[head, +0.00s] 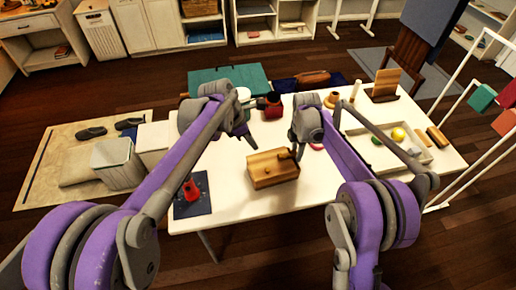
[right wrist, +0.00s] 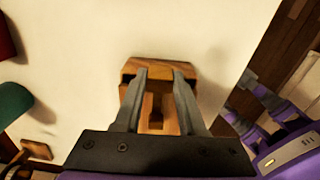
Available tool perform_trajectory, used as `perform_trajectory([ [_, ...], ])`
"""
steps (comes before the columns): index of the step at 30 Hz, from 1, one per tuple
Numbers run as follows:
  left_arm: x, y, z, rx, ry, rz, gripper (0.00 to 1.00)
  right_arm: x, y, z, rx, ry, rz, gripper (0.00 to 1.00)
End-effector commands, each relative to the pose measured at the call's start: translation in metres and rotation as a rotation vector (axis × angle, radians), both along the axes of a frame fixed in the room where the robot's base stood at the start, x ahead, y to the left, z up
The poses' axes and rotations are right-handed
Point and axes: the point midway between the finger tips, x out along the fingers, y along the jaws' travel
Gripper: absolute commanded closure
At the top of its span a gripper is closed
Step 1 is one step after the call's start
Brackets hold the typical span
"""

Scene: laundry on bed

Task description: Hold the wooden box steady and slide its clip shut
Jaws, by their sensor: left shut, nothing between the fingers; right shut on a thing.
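The wooden box (head: 268,172) sits on the white table, left of the middle of its near side. It also shows in the right wrist view (right wrist: 130,72), below the fingers. My right gripper (head: 297,156) is at the box's right end. In the right wrist view its fingers (right wrist: 160,76) stand on either side of a wooden part of the box and are shut on it. My left gripper (head: 250,141) is shut and empty, above and behind the box's left end, apart from it. The clip cannot be made out clearly; the fingers partly hide the box.
A tray (head: 385,158) with a yellow ball (head: 398,134) lies to the right. A red item (head: 191,190) on a dark mat (head: 193,207) lies at the near left. A dark red container (head: 273,108) stands behind. The table (head: 310,203) is clear in front of the box.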

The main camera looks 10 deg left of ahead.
Motion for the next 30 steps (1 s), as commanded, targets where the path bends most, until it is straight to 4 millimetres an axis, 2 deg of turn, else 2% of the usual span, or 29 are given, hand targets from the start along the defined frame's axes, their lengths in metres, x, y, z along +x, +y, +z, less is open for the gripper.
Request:
perform_trajectory([
  [4,-0.0012,0.0023,0.0060,0.000,0.000,0.001,1.00,0.0000,0.0000,0.0003,0.000,0.000,0.000,1.00],
  [14,-0.0011,0.0020,0.0061,0.000,0.000,0.000,1.00,0.0000,0.0000,0.0003,0.000,0.000,0.000,1.00],
  [15,-0.0011,0.0020,0.0061,0.000,0.000,0.000,1.00,0.0000,0.0000,0.0003,0.000,0.000,0.000,0.57],
  [20,-0.0011,0.0020,0.0060,0.000,0.000,0.000,1.00,0.0000,0.0000,0.0002,0.000,0.000,0.000,0.28],
  [21,-0.0011,0.0020,0.0059,0.000,0.000,0.000,1.00,0.0000,0.0000,0.0002,0.000,0.000,0.000,0.25],
  [30,-0.0011,0.0020,0.0059,0.000,0.000,0.000,1.00,0.0000,0.0000,0.0020,0.000,0.000,0.000,0.25],
])
